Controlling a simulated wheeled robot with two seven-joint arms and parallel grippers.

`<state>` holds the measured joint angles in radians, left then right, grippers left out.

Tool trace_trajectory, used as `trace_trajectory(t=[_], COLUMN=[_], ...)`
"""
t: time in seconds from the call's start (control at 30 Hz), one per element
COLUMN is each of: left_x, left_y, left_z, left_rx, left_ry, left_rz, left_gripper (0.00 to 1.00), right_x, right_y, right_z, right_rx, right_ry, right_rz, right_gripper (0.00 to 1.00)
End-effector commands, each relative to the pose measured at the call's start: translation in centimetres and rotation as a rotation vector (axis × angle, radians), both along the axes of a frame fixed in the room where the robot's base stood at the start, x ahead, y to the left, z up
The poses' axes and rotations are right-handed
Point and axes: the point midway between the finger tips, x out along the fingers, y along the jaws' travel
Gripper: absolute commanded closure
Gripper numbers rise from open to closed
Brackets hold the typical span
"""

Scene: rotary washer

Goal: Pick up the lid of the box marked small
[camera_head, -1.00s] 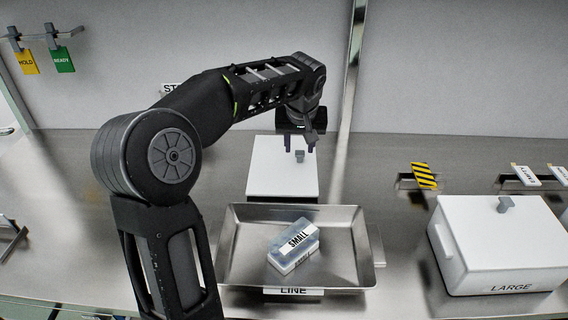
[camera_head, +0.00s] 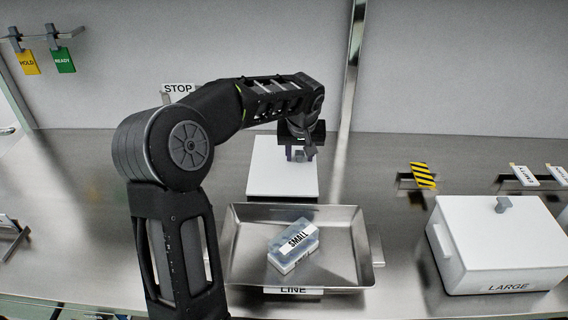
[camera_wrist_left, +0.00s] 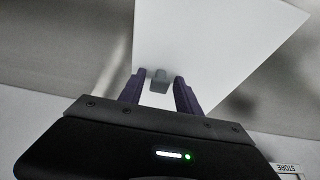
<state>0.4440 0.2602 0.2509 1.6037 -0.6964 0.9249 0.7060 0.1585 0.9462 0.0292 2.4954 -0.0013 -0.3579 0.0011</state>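A white box with a white lid (camera_head: 270,178) stands behind the metal tray. Its front is hidden by the tray, so I see no size marking on it. Its small grey knob (camera_wrist_left: 160,80) shows in the left wrist view. My left gripper (camera_head: 299,154) is over the lid, and its fingers (camera_wrist_left: 160,88) are open on either side of the knob, with gaps. Whether the knob is fully between the fingertips I cannot tell. The word SMALL shows on a bluish-white packet (camera_head: 294,246) lying in the tray. My right gripper is not in view.
The metal tray (camera_head: 345,272), marked LINE, stands in front of the white box. A larger white lidded box (camera_head: 500,250) marked LARGE stands at the right. A striped yellow-black tag (camera_head: 423,175) and a metal post (camera_head: 351,70) are behind.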

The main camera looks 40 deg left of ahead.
Motion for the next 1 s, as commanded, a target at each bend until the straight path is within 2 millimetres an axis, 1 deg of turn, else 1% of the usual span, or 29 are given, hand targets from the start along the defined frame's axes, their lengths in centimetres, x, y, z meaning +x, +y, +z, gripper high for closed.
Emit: trace_trajectory(t=[0.27,0.73,0.77,1.0], left_x=[0.0,0.0,0.0,0.01], left_y=[0.0,0.0,0.0,0.01], left_z=[0.03,0.03,0.03,0.06], left_rx=[0.0,0.0,0.0,0.001], left_ry=[0.0,0.0,0.0,-0.001], left_rz=[0.0,0.0,0.0,0.0], left_gripper=[0.6,0.98,1.0,1.0], right_x=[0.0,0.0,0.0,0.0], right_y=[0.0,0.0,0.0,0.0], right_z=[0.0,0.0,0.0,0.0], right_rx=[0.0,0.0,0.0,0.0], right_ry=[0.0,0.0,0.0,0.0], right_rz=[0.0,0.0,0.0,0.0], right_gripper=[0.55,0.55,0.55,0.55])
